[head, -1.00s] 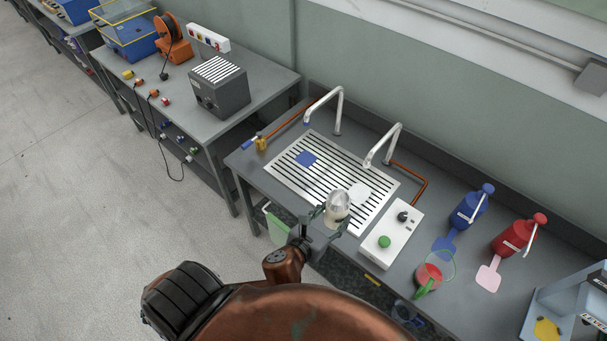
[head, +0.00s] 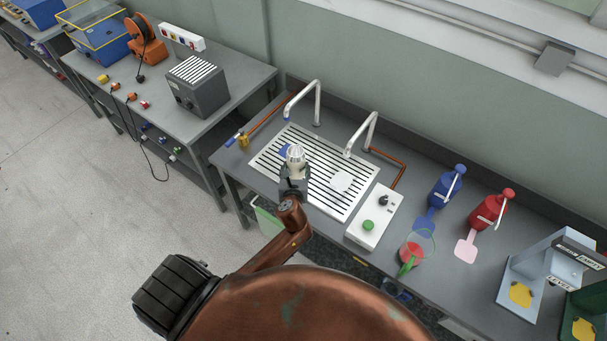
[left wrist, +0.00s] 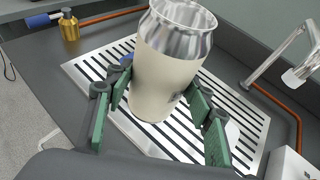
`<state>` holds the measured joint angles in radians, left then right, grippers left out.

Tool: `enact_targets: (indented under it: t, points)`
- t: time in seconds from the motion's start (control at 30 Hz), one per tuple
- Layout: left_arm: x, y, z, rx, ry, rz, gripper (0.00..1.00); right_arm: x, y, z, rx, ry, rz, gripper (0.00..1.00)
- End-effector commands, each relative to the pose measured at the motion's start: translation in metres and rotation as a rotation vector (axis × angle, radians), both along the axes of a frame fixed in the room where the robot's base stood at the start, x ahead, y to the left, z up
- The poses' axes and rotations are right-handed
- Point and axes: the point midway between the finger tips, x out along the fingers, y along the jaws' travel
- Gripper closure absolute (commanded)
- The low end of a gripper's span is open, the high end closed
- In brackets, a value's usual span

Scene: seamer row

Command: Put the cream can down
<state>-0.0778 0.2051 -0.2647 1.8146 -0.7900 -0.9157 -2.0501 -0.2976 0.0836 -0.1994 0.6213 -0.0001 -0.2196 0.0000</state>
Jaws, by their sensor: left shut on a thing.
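The cream can (head: 295,157), with a bare silver top, is in my left gripper (head: 294,176) over the left part of the slotted metal grate (head: 333,208). In the left wrist view the can (left wrist: 168,80) stands roughly upright between the green-padded fingers of my left gripper (left wrist: 160,106), which is shut on it. A blue square (head: 285,150) on the grate is partly hidden behind the can. A white square (head: 341,181) lies clear to the right. I cannot tell whether the can's base touches the grate. My right gripper is not in view.
Two white curved spouts (head: 316,98) (head: 372,130) rise behind the grate. A white control box (head: 374,216) with a green button stands at its right. Blue (head: 447,187) and red (head: 490,209) pump bottles stand farther right.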

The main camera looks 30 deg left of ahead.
Motion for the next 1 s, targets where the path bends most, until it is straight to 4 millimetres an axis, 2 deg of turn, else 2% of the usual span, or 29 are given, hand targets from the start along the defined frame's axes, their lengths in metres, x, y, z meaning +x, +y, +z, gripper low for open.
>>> enact_targets:
  t: [0.03,0.23,0.47,0.7,1.0]
  points:
    - [0.007,0.0,-0.016,-0.002,0.007,0.002,0.8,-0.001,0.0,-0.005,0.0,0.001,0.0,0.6]
    - [0.03,-0.002,-0.042,0.0,0.004,0.001,0.8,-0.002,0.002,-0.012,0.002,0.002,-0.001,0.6]
    - [0.039,-0.003,-0.053,-0.001,0.005,0.001,0.8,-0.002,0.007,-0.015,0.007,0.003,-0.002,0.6]
    - [0.039,-0.003,-0.084,-0.002,0.006,0.002,0.8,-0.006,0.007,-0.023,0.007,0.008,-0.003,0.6]
    - [0.039,-0.003,-0.084,0.0,0.005,0.0,0.8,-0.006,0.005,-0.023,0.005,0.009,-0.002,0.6]
